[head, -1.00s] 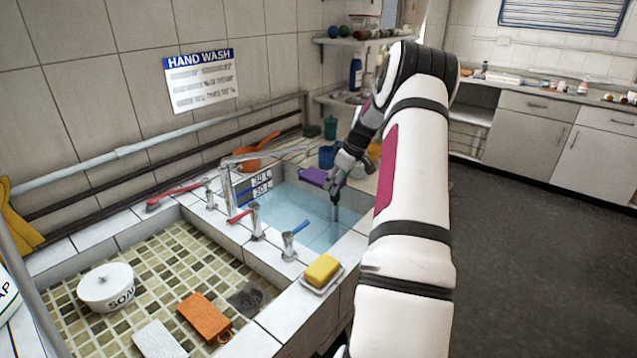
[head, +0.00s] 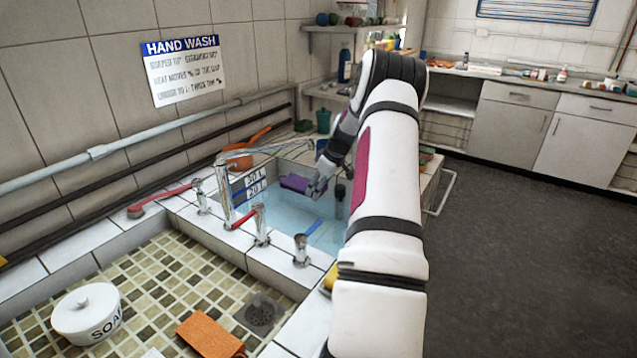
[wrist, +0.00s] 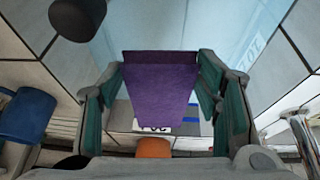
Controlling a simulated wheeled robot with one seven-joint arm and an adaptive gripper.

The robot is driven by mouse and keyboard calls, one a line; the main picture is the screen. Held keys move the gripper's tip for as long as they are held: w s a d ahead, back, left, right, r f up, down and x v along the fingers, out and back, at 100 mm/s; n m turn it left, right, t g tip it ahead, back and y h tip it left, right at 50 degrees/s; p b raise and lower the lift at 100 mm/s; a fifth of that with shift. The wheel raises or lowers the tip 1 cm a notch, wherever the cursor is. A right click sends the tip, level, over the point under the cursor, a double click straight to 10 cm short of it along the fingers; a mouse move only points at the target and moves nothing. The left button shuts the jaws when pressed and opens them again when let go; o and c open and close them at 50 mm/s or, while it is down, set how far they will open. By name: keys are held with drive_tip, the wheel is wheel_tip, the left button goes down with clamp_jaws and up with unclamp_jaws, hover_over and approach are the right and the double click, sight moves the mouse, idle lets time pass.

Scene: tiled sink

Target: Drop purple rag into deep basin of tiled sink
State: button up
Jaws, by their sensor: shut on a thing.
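The purple rag (head: 294,183) is a small, flat, stiff-looking piece. My gripper (head: 318,188) is shut on it and holds it above the far part of the deep basin (head: 288,212), which has light blue inside. In the wrist view the rag (wrist: 160,88) sits between both fingers of my gripper (wrist: 160,85), with pale blue basin surface behind it. Depth marks show on the basin's left wall beside the rag. My arm hides the basin's right side in the head view.
A metal faucet (head: 226,190) reaches over the basin near the rag. An orange pan (head: 240,157) stands behind. The shallow tiled basin holds a soap pot (head: 86,312) and an orange cloth (head: 210,334).

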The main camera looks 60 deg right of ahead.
drive_tip(key=shift+f+b, duration=0.3)
drive_tip(key=shift+f, duration=0.7)
drive_tip(key=o, duration=1.2)
drive_tip(key=v, duration=1.2)
drive_tip(key=shift+s, duration=0.1)
